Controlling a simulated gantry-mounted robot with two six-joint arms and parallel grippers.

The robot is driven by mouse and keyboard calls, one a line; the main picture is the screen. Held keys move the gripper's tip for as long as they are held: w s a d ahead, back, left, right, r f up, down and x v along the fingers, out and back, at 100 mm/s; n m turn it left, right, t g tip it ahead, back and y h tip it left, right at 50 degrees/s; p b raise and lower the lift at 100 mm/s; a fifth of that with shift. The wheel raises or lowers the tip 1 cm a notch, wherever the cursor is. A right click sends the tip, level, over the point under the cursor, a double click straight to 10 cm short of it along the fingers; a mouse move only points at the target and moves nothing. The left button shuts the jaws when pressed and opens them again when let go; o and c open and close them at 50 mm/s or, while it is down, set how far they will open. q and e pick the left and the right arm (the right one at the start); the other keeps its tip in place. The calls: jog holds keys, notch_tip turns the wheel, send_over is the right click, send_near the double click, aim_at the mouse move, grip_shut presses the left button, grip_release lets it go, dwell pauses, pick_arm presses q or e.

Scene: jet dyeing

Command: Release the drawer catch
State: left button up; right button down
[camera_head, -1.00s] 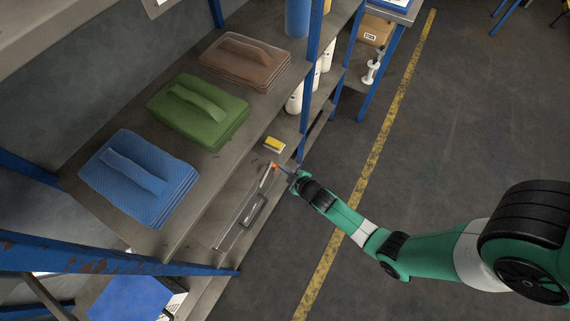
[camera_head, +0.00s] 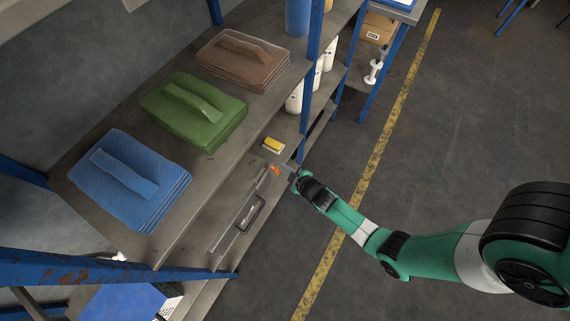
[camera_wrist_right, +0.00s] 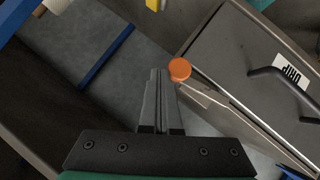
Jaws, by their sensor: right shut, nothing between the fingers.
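The drawer (camera_head: 226,229) sits under the shelf's worktop, with a dark bar handle (camera_head: 251,212) on its front. In the right wrist view the grey drawer front (camera_wrist_right: 225,45) carries a dark handle (camera_wrist_right: 277,84) and a white label. The catch is a metal strip with a round orange knob (camera_wrist_right: 180,69) at its end, by the drawer's edge; the orange also shows in the head view (camera_head: 276,170). My right gripper (camera_wrist_right: 157,73) is shut and empty, its fingertips just beside the knob. Contact cannot be told. My left gripper is not in view.
Blue (camera_head: 130,180), green (camera_head: 195,110) and brown (camera_head: 243,60) fabric stacks lie on the worktop. A small yellow block (camera_head: 273,145) lies near the drawer. Blue posts (camera_head: 313,55) frame the shelving. White bottles (camera_head: 294,98) stand behind.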

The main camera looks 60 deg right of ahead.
jog(key=s+r+p, duration=0.8)
jog(key=r+p, duration=0.1)
jog(key=r, duration=0.1)
jog(key=shift+s+a, duration=0.2)
jog(key=shift+s, duration=0.05)
dwell(0.7)
